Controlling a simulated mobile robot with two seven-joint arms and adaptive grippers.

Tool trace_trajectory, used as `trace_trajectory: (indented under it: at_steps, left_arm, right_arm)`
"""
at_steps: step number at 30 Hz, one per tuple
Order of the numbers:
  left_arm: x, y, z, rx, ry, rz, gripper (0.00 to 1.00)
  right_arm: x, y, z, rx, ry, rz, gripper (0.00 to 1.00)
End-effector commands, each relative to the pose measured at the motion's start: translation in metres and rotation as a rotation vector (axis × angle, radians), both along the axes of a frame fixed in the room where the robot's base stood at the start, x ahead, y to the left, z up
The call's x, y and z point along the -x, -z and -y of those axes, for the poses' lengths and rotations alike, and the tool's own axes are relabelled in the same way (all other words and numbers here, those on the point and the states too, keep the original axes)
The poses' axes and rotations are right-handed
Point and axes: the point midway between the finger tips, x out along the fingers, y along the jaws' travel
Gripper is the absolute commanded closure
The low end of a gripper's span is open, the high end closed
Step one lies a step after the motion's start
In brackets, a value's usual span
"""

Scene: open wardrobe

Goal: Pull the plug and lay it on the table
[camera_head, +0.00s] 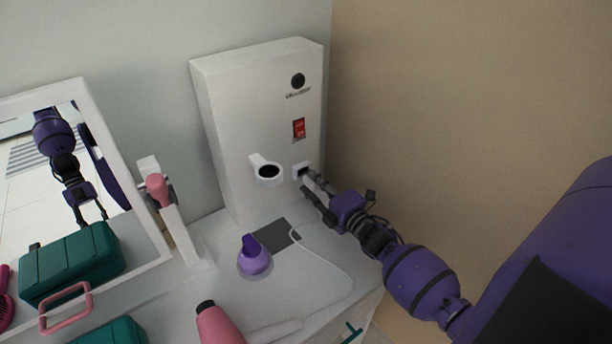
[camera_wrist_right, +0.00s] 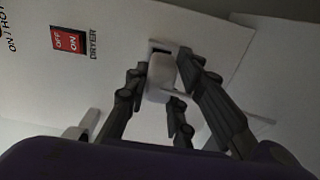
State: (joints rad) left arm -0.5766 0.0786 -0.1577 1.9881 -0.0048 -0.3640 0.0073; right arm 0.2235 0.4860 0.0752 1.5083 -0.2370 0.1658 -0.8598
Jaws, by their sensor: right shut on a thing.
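The white plug (camera_wrist_right: 159,78) is at the socket (camera_wrist_right: 161,46) on the white wall unit (camera_head: 251,108). My right gripper (camera_wrist_right: 168,88) is shut on the plug, with its dark fingers on either side of it. In the head view my right gripper (camera_head: 308,186) reaches the socket from the lower right and hides most of the plug. I cannot tell whether the plug is still fully seated. A white cord (camera_head: 333,262) lies curved on the white table (camera_head: 212,290). My left gripper is not directly in view.
A purple bottle (camera_head: 254,258) stands by a dark grey pad (camera_head: 278,235). A pink hair dryer (camera_head: 219,324) lies in front. A red switch (camera_head: 298,128) and a white ring holder (camera_head: 266,171) are on the unit. A mirror (camera_head: 163,262) with a teal case stands left.

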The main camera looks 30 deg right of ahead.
Motion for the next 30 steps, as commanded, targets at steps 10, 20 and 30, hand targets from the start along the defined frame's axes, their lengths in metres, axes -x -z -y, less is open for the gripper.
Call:
trace_trajectory:
  at_steps: [10, 20, 30]
  left_arm:
    - [-0.006, -0.009, 0.000, 0.000, 0.000, 0.015, 0.60]
    - [-0.012, -0.016, 0.000, 0.000, 0.000, 0.028, 0.60]
    - [-0.013, -0.018, 0.000, 0.000, 0.000, 0.032, 0.60]
  right_arm:
    - [0.017, -0.002, 0.002, 0.001, 0.001, 0.001, 1.00]
    - [0.033, -0.001, 0.003, 0.000, 0.000, 0.002, 1.00]
    - [0.039, 0.000, 0.003, 0.000, 0.000, 0.000, 1.00]
